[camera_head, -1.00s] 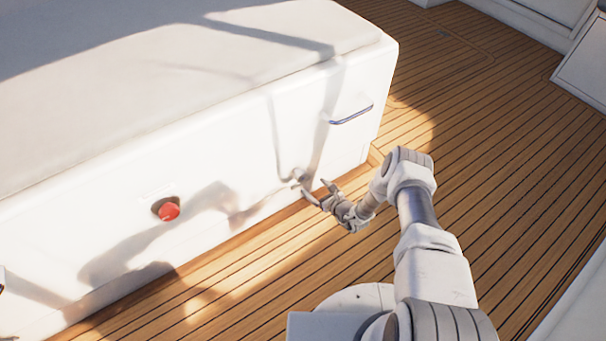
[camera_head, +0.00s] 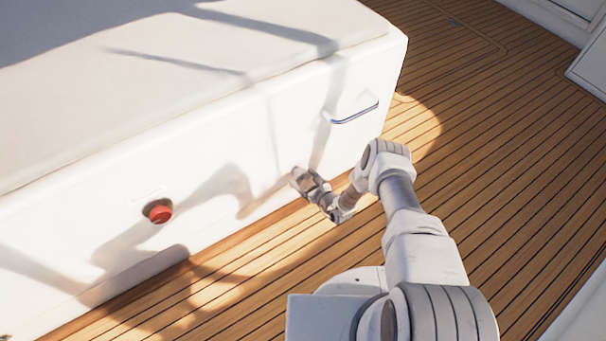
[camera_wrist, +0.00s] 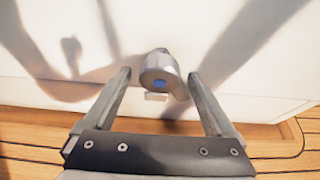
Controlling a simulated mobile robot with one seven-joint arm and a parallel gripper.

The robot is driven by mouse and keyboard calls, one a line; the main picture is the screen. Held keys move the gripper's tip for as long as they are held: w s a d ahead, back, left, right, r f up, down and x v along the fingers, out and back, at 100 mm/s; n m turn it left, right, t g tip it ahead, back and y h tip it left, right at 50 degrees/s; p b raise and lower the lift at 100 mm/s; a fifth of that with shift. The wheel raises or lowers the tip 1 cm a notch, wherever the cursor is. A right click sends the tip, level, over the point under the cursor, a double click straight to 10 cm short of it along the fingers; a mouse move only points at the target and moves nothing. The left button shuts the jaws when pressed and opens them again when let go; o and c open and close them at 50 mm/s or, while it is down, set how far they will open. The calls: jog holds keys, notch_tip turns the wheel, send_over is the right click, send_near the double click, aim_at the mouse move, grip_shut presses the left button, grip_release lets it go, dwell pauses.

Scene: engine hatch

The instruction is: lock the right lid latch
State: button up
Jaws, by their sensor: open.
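My gripper (camera_wrist: 158,78) is open, with one finger on each side of the knob. Gaps show on both sides, and I see no clear contact. In the head view my gripper (camera_head: 302,179) is at the low right part of the hatch front (camera_head: 225,170) and hides the latch.
A red knob (camera_head: 158,211) sits in a round recess farther left on the hatch wall. A handle (camera_head: 352,115) is above and right of my gripper. The wooden deck (camera_head: 480,190) is clear to the right. A small pale plate (camera_wrist: 155,97) lies just below the latch.

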jog(key=shift+w+a, duration=0.15)
jog(key=c, duration=1.4)
